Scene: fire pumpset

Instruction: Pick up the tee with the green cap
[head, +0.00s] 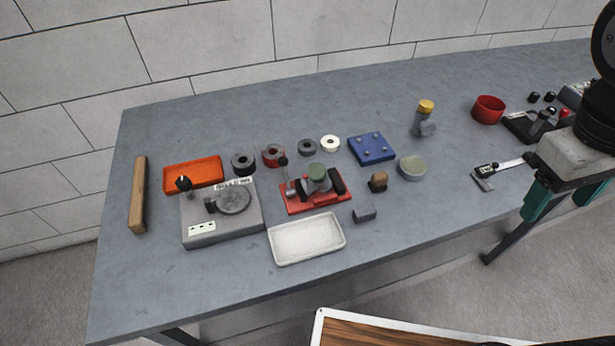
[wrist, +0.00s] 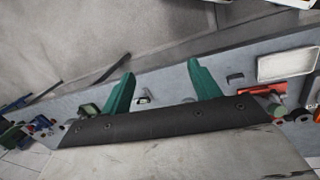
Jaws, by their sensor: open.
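The tee with the green cap (head: 317,172) is grey and sits in a red fixture (head: 316,197) near the middle of the table. Its lower part is partly hidden by the fixture's black parts. In the wrist view, a red piece (wrist: 262,90) with a green round top (wrist: 277,110) shows at the right edge, partly cut by my gripper body. My gripper (head: 565,198) has green fingers and is at the far right, over the table's front edge, well away from the tee. Its fingers (wrist: 160,72) are apart with nothing between them.
A second tee with a yellow cap (head: 424,118) stands at the back right. A white tray (head: 306,239) lies before the fixture, a grey machine (head: 222,225) to its left, a blue plate (head: 371,149) to its right.

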